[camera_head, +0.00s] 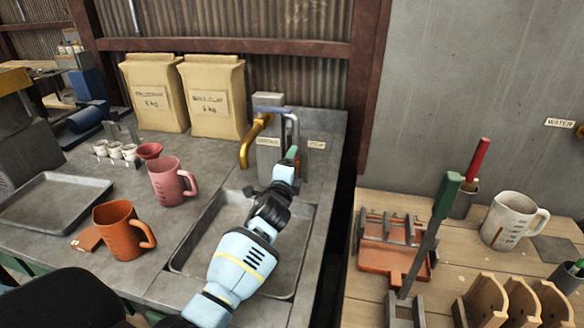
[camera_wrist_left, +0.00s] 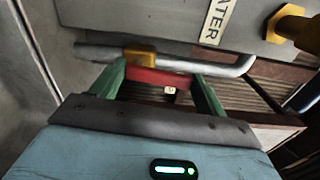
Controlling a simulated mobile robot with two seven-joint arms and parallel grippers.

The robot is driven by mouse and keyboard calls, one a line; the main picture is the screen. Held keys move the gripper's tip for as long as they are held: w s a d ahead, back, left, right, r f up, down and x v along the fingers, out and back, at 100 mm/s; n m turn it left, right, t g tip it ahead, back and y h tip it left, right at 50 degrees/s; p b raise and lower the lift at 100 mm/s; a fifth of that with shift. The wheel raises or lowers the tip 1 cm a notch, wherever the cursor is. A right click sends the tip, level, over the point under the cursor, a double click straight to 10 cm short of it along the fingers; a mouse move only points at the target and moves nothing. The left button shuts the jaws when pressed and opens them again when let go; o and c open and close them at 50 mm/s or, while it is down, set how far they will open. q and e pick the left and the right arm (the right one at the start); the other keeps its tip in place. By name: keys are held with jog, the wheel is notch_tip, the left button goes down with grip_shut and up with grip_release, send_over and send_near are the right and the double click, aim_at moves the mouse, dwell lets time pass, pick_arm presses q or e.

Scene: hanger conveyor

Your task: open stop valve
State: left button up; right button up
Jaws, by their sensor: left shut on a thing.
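My left gripper (camera_head: 291,158) reaches the back of the sink, beside the upright grey pipe. Its green fingers also show in the left wrist view (camera_wrist_left: 160,82), one on each side of a red valve handle (camera_wrist_left: 158,77). They are shut on this handle, which spans the space between them. A small yellow fitting (camera_wrist_left: 140,57) sits on the grey pipe (camera_wrist_left: 205,64) just behind the handle. In the head view the gripper hides the handle. A small label (camera_head: 316,145), seemingly reading STOP, is right of the fingers. My right gripper is not in view.
A yellow spout (camera_head: 250,140) bends over the sink (camera_head: 228,212) left of the gripper. Pink (camera_head: 168,182) and orange (camera_head: 120,232) jugs stand left of the sink. Two paper sacks (camera_head: 215,95) stand behind. A wooden bench (camera_head: 370,205) with tools is on the right.

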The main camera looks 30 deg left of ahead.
pick_arm(q)
jog(key=shift+f, duration=0.1)
dwell(0.3)
jog(key=o, duration=1.4)
jog(key=v, duration=0.8)
jog(key=shift+p, duration=0.4)
